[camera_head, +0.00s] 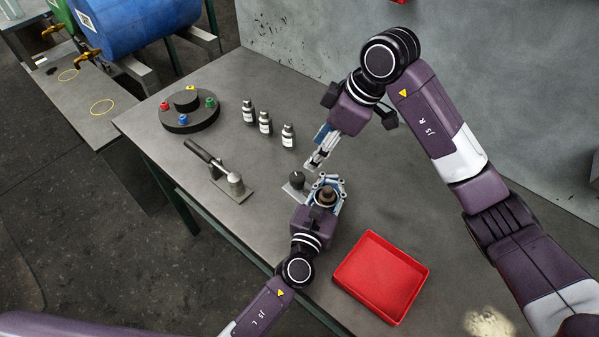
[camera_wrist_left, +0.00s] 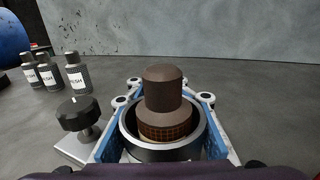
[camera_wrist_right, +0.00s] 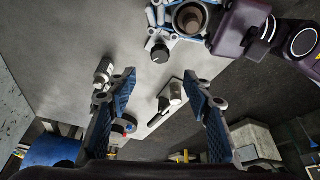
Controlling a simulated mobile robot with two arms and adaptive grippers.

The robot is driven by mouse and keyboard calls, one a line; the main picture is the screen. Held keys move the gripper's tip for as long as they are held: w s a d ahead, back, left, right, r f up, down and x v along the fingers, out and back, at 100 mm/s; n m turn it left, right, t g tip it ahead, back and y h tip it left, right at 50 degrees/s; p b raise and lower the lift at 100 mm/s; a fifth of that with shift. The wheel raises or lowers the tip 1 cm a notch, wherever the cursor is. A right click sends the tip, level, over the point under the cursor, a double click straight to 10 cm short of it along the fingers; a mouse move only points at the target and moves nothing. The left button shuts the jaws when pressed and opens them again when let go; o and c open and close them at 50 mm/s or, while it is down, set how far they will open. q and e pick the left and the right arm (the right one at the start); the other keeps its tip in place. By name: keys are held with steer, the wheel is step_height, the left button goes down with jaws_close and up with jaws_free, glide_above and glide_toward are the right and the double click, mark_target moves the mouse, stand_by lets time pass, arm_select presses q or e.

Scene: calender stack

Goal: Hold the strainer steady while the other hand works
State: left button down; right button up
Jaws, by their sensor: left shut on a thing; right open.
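The strainer (camera_wrist_left: 165,124) is a dark metal ring with a brown cylinder and a mesh band standing upright inside it. It also shows in the head view (camera_head: 325,197) and at the top of the right wrist view (camera_wrist_right: 190,18). My left gripper (camera_head: 328,184) is shut around the ring, one blue-padded finger on each side. I cannot tell whether the ring touches the table. My right gripper (camera_head: 316,158) is open and empty, just above and left of the strainer in the head view. Its two fingers (camera_wrist_right: 160,76) stand wide apart with nothing between them.
A black knob on a plate (camera_head: 297,180) stands close left of the strainer. Further left are a lever fixture (camera_head: 235,187), several small bottles (camera_head: 265,123) and a round dark stand (camera_head: 190,123) with coloured pieces. A red tray (camera_head: 382,278) lies at the lower right. A wall bounds the back.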

mark_target(298, 176)
steer(key=x, duration=1.2)
steer(key=shift+w, duration=0.1)
steer(key=shift+c, duration=0.5)
steer(key=shift+d, duration=0.1)
steer(key=c, duration=1)
